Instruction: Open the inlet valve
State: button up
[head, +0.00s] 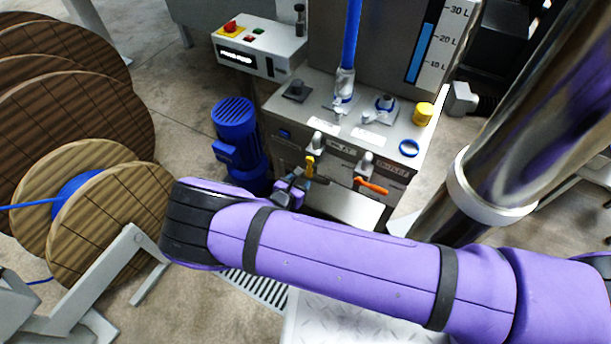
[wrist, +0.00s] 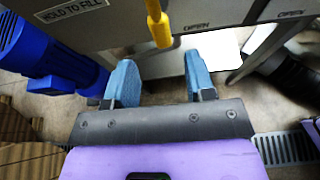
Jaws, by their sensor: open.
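Two lever valves sit on the front of the grey metal tank unit. One has a yellow handle (head: 310,166) that hangs down; the other, to its right, has an orange handle (head: 372,187) lying nearly level. My gripper (head: 291,188) is just left of and below the yellow handle. In the wrist view, my gripper (wrist: 160,84) is open and empty, its blue fingers apart. The yellow handle (wrist: 159,30) shows ahead of the gap between them, not gripped. An "OPEN" marking is right of it.
A blue motor (head: 236,135) stands left of the unit. Wooden cable reels (head: 110,215) fill the left side. A blue hose (head: 352,35) rises from the unit's top, near a yellow cap (head: 423,113). A floor grate (head: 255,290) lies below my arm.

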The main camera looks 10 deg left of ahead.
jog(key=shift+v, duration=1.6)
